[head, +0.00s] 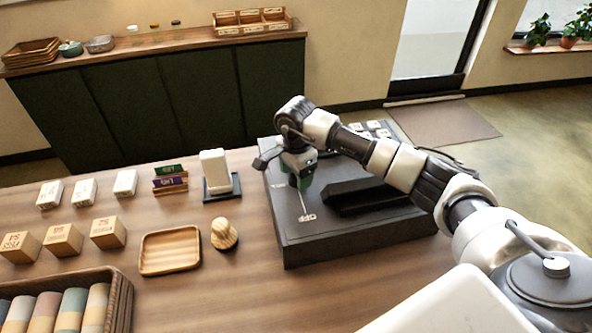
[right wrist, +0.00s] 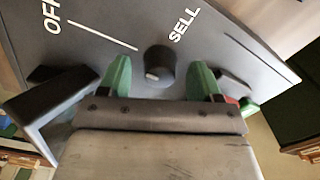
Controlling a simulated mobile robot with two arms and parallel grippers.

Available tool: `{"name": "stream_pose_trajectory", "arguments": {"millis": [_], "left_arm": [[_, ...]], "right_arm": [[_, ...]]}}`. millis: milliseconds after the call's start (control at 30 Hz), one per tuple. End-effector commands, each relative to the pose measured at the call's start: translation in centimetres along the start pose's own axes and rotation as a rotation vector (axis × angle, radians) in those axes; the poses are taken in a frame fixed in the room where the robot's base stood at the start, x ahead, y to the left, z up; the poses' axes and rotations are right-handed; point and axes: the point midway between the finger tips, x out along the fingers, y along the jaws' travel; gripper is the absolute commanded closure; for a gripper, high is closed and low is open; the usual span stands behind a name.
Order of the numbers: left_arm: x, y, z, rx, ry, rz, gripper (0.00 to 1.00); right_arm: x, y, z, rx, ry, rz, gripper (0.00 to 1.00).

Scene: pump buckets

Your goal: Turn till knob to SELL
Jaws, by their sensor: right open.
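The till (head: 335,235) is a dark grey box on the wooden counter. Its knob (right wrist: 160,66) is round and black with a small white mark on its lower left side. The SELL label (right wrist: 184,25) is just above the knob, and the OFF label (right wrist: 50,18) is farther left, with a white line between OFF and the knob. My right gripper (right wrist: 160,78) is open, its green fingertips to the left and right of the knob with gaps showing. In the head view my right gripper (head: 304,184) is over the till top and hides the knob. My left gripper is out of view.
Left of the till are a card reader (head: 216,172) on a stand, a wooden stamp (head: 224,235), a wooden tray (head: 170,250) and several small boxes. A basket of rolls (head: 122,298) is at the front left. The counter in front of the till is clear.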

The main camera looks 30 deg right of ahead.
Motion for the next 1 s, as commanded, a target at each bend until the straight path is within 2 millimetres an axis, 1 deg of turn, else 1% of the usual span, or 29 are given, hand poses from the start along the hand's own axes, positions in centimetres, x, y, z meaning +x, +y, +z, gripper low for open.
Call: {"name": "stream_pose_trajectory", "arguments": {"millis": [133, 367, 467, 600, 700, 1000], "left_arm": [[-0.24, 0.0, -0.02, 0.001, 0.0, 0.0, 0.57], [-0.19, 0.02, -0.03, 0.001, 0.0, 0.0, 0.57], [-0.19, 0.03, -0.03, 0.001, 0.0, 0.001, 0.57], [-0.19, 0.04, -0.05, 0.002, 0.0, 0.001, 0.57], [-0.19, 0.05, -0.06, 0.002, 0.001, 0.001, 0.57], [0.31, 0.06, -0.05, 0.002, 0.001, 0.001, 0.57]], "right_arm": [[0.68, 0.02, -0.02, 0.0, 0.0, 0.0, 0.36], [0.76, 0.01, -0.02, 0.0, 0.0, -0.001, 0.36], [0.75, 0.0, -0.01, 0.0, 0.0, -0.001, 0.5], [0.73, 0.0, -0.01, 0.0, 0.0, -0.001, 0.71], [0.72, 0.0, 0.0, 0.0, 0.0, -0.001, 0.85], [0.79, -0.03, 0.0, 0.042, -0.001, -0.002, 0.85]]}}
